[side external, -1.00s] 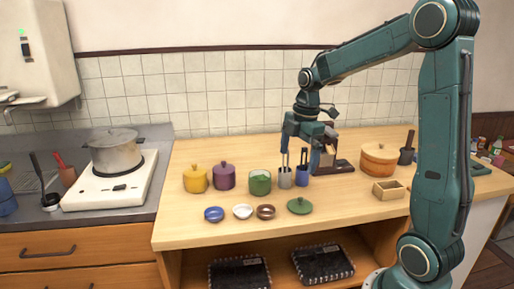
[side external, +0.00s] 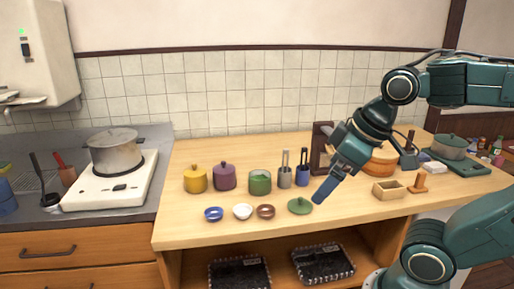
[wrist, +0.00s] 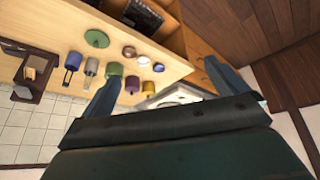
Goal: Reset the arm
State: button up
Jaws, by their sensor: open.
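My gripper (side external: 326,190) hangs in the air over the right part of the wooden counter (side external: 225,226), tilted down to the left in the side view. In the wrist view its two fingers (wrist: 165,90) stand wide apart with nothing between them. In the side view the fingertips appear close to the green lid (side external: 300,206), but the gripper seems to be above the counter and holds nothing. My arm is folded back to the right.
A yellow pot (side external: 195,179), a purple pot (side external: 224,177), a green open pot (side external: 260,182), a grey holder (side external: 285,178) and a blue holder (side external: 303,179) stand in a row. Small bowls (side external: 242,211) lie in front. A wooden box (side external: 388,190) and an orange pot (side external: 380,162) stand right.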

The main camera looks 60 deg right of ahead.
jog(key=shift+s+a+f+m, duration=0.1)
jog(key=shift+s+a+m, duration=0.05)
jog(key=shift+s+m, duration=0.2)
jog(key=shift+s+a+f+m, duration=0.15)
jog(key=shift+s+m, duration=0.1)
jog(key=shift+s, duration=0.2)
